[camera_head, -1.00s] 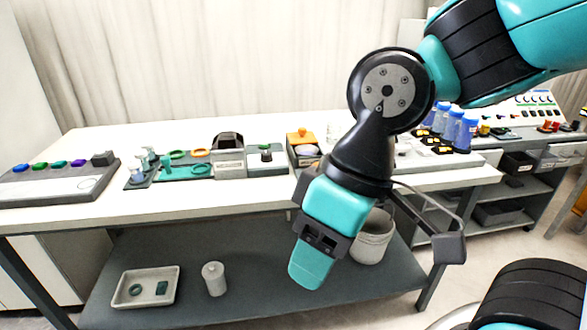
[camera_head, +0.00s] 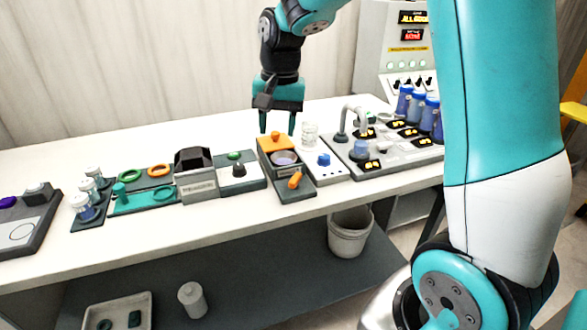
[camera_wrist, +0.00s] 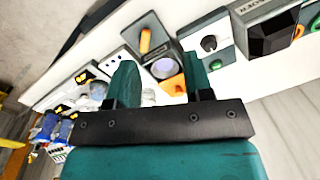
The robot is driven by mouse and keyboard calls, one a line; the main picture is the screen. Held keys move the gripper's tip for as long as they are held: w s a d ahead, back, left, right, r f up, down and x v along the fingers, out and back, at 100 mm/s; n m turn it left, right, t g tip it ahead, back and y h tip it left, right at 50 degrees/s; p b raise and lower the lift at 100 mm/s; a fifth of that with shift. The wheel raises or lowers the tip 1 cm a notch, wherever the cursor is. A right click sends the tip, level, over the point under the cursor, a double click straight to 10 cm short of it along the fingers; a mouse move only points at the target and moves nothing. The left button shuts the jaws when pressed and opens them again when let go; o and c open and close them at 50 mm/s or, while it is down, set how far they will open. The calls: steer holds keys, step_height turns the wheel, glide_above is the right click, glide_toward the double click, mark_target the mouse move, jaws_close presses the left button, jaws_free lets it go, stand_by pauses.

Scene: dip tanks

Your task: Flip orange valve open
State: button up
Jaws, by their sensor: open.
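The orange valve handle (camera_head: 295,179) sits on the dark front part of a small tank unit near the table's front edge. It appears slanted in the head view; in the wrist view the handle (camera_wrist: 145,40) shows beyond my fingers. Behind it are a round basin (camera_head: 284,158) and an orange panel (camera_head: 270,146) with an orange knob. My gripper (camera_head: 278,126) is open and empty, pointing down above the back of this unit, apart from the handle. In the wrist view my gripper (camera_wrist: 159,78) spans the basin, and one finger partly hides the orange panel.
A white block with a blue knob (camera_head: 323,160) stands right of the unit, with clear jars (camera_head: 309,135) behind it. A panel with a dark knob (camera_head: 239,170) is close on the left. A grey station with a curved pipe (camera_head: 345,120) and blue-capped bottles is farther right.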

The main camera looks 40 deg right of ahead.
mark_target(295, 177)
steer(key=w+d+f+m, duration=0.2)
steer(key=w+d+m, duration=0.2)
steer(key=d, duration=0.4)
steer(key=shift+m+h, duration=0.3)
step_height(295, 177, down, 17)
steer(key=shift+w+a+p, duration=0.1)
steer(key=shift+w+p, duration=0.05)
steer(key=shift+p, duration=1.05)
steer(key=shift+c, duration=0.5)
jaws_close()
